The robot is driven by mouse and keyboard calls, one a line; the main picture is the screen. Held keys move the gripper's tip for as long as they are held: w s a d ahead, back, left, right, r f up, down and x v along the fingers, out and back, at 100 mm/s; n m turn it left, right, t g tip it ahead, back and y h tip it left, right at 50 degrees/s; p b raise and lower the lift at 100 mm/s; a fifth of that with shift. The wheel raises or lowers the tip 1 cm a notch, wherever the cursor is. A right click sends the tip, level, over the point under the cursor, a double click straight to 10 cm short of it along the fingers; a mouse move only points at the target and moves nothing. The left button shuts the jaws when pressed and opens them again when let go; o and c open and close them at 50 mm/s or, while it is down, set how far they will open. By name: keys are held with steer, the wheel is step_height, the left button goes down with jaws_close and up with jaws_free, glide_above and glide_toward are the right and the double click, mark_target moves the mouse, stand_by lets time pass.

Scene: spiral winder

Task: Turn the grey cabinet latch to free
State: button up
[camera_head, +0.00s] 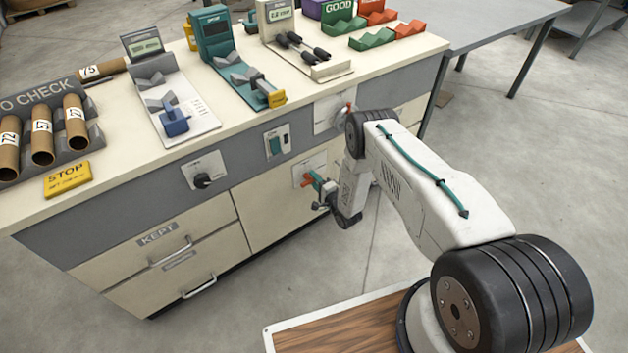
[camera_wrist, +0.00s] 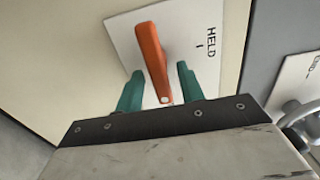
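The latch is a flat orange-red lever (camera_wrist: 152,55) on a white plate (camera_wrist: 195,40) marked HELD with a short tick, mounted on the cream cabinet front. In the wrist view the lever's free end reaches down between the two teal fingers of my gripper (camera_wrist: 160,82). The fingers are open, with a visible gap on each side of the lever. In the head view the lever (camera_head: 310,179) shows small on its plate (camera_head: 302,166) on the cabinet, with my gripper (camera_head: 323,189) right in front of it.
A second white plate (camera_wrist: 297,90) with partly cut-off lettering is at the right of the wrist view. A black knob (camera_head: 203,180) and a green switch (camera_head: 276,144) sit on the cabinet's grey band. Drawers with bar handles (camera_head: 171,252) are at left. Open floor lies in front.

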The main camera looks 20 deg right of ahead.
steer(key=v, duration=0.7)
steer(key=shift+s, duration=0.1)
